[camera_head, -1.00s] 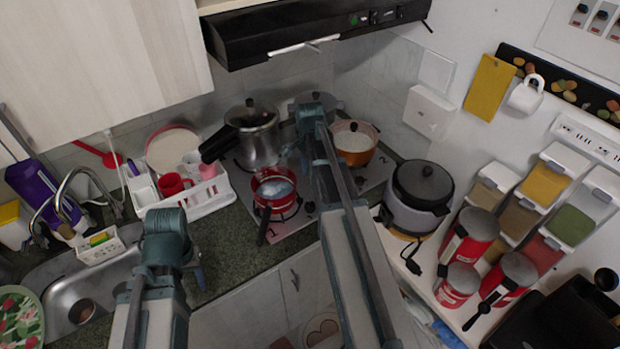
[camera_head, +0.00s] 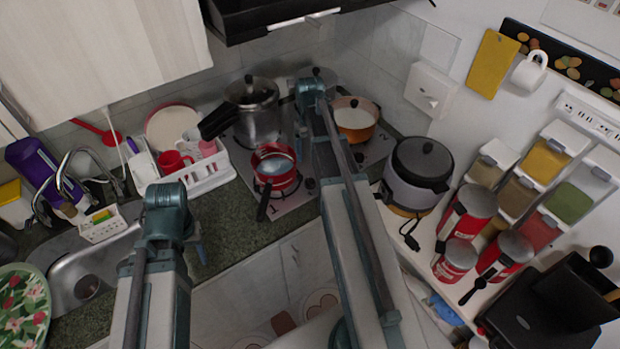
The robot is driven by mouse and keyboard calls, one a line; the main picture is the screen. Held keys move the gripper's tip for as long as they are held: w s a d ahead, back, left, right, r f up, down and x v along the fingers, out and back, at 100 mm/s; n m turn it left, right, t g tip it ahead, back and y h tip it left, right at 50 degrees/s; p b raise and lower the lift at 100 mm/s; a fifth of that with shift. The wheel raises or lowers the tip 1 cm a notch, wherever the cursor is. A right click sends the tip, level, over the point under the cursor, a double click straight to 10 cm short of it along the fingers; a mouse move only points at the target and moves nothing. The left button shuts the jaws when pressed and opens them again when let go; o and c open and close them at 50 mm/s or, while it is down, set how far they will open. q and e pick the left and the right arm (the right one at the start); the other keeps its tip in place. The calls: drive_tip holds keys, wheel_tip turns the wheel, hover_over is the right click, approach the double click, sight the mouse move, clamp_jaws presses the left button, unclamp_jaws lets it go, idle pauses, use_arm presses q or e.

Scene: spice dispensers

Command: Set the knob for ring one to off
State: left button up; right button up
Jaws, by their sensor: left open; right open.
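The hob (camera_head: 284,206) is a pale panel on the counter near the corner. A small dark knob (camera_head: 309,183) shows on its front right part; its setting is too small to read, and I cannot tell which ring it serves. A red pan (camera_head: 274,165) sits on the front ring, and a pressure cooker (camera_head: 258,121) and an orange pot (camera_head: 354,122) stand behind. My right arm reaches over the hob and hides part of it; its gripper end (camera_head: 311,88) is near the back, fingers mostly hidden. My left gripper end (camera_head: 166,212) is over the counter's front, left of the hob, empty.
A white dish rack (camera_head: 205,175) with cups stands left of the hob. The sink (camera_head: 85,262) is further left. A rice cooker (camera_head: 417,178) and red canisters (camera_head: 466,220) stand right. The range hood (camera_head: 270,15) hangs above.

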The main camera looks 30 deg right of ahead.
sight(310, 180)
wheel_tip(310, 180, down, 14)
drive_tip(key=b, duration=1.3)
drive_tip(key=shift+b, duration=0.4)
drive_tip(key=shift+r, duration=0.1)
